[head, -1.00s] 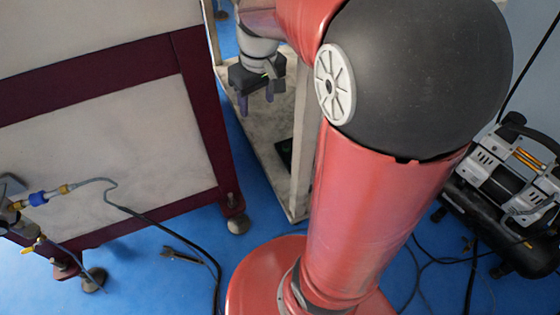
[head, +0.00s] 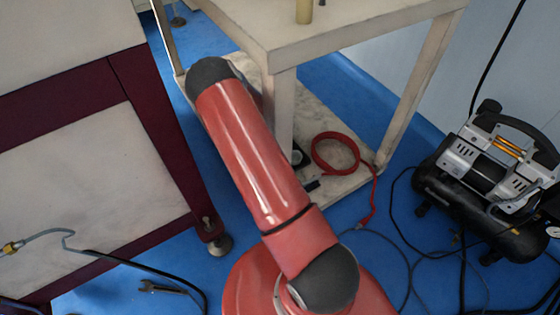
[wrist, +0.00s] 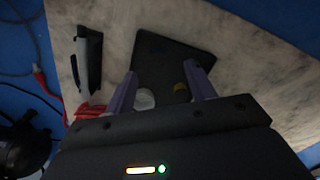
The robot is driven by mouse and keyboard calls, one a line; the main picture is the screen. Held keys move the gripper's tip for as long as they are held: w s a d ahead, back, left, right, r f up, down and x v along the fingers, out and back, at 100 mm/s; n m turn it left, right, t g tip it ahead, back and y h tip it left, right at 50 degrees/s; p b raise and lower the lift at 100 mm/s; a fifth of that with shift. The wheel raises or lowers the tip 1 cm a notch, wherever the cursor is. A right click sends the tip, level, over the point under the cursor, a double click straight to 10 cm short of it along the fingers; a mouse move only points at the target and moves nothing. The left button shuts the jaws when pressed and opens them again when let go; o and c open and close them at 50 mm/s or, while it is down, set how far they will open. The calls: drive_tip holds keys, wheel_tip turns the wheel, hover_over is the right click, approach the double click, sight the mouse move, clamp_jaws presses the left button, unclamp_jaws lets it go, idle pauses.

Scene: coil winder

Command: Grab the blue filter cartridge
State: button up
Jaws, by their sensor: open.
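I see no blue filter cartridge in either current view. In the head view, a grey hose with a brass fitting (head: 12,247) runs in from the left edge. My gripper (wrist: 160,68) shows in the wrist view, open, with two purple fingers apart. It faces a pale marbled shelf (wrist: 270,85). Beyond the fingers lies a flat black plate (wrist: 170,55), with a round silver piece (wrist: 145,98) and a small yellow piece (wrist: 181,88) between the fingers. Nothing is held. The gripper is not visible in the head view.
A pale table (head: 350,35) stands over the low shelf, with a beige cylinder (head: 304,10) on top. A coiled red cable (head: 335,155) lies on the shelf. A compressor (head: 490,175) stands right, a maroon-framed cabinet (head: 75,150) left. A wrench (head: 160,287) lies on the blue floor.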

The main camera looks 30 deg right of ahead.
drive_tip(key=d+f, duration=0.1)
drive_tip(key=d+f+m, duration=0.1)
drive_tip(key=shift+f, duration=0.4)
wheel_tip(320, 180, down, 7)
drive_tip(key=shift+f+b, duration=0.15)
drive_tip(key=shift+b, duration=0.2)
drive_tip(key=c, duration=1)
